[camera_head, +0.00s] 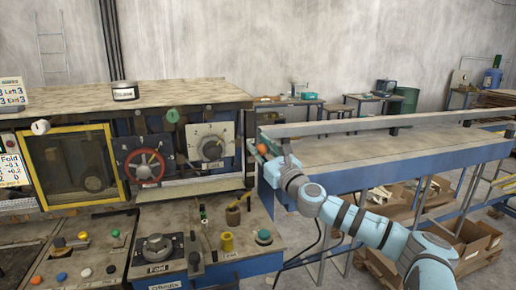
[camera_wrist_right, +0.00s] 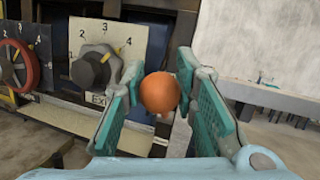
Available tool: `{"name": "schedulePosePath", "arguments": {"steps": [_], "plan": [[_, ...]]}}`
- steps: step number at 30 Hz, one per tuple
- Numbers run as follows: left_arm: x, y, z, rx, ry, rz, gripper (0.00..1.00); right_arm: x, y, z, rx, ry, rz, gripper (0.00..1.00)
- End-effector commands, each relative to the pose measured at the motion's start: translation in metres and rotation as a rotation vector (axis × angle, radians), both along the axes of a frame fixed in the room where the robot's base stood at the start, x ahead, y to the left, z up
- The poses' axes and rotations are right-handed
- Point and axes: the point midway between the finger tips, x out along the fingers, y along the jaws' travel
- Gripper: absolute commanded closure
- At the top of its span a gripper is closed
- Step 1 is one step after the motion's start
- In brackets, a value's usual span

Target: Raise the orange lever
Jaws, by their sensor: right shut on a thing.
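The orange lever's round knob (camera_head: 262,149) is at the right end of the machine front, beside the blue-framed table. In the right wrist view the knob (camera_wrist_right: 160,92) sits between the two teal finger pads. My right gripper (camera_head: 268,147) is shut on it, with the arm reaching in from the lower right. The lever's shaft is hidden behind the knob and fingers. My left gripper is not in view.
A grey dial (camera_head: 211,147) and a red-ringed dial (camera_head: 146,162) are left of the gripper. A lower console with buttons and knobs (camera_head: 160,250) stands in front. The long table (camera_head: 400,147) lies right, with cardboard boxes (camera_head: 465,243) beyond my arm.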

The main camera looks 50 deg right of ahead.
Motion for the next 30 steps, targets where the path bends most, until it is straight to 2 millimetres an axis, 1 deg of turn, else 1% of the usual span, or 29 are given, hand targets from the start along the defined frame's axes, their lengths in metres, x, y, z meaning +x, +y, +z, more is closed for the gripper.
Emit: {"name": "schedulePosePath", "arguments": {"steps": [14,15,18,26,28,30], "plan": [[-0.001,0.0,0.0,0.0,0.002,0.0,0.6,0.002,0.0,0.001,0.001,-0.003,-0.001,1.0],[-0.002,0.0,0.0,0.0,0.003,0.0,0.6,0.002,0.0,0.001,0.001,-0.002,-0.001,0.68],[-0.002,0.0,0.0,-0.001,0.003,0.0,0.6,0.002,0.0,0.001,0.001,-0.002,-0.001,0.53],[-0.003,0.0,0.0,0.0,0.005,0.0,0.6,0.001,0.0,0.001,0.001,-0.001,-0.001,0.53],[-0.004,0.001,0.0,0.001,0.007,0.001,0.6,0.001,0.0,0.004,0.0,-0.002,-0.001,0.53],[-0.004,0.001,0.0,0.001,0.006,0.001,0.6,0.001,0.0,0.013,-0.001,-0.003,0.0,0.53]]}}
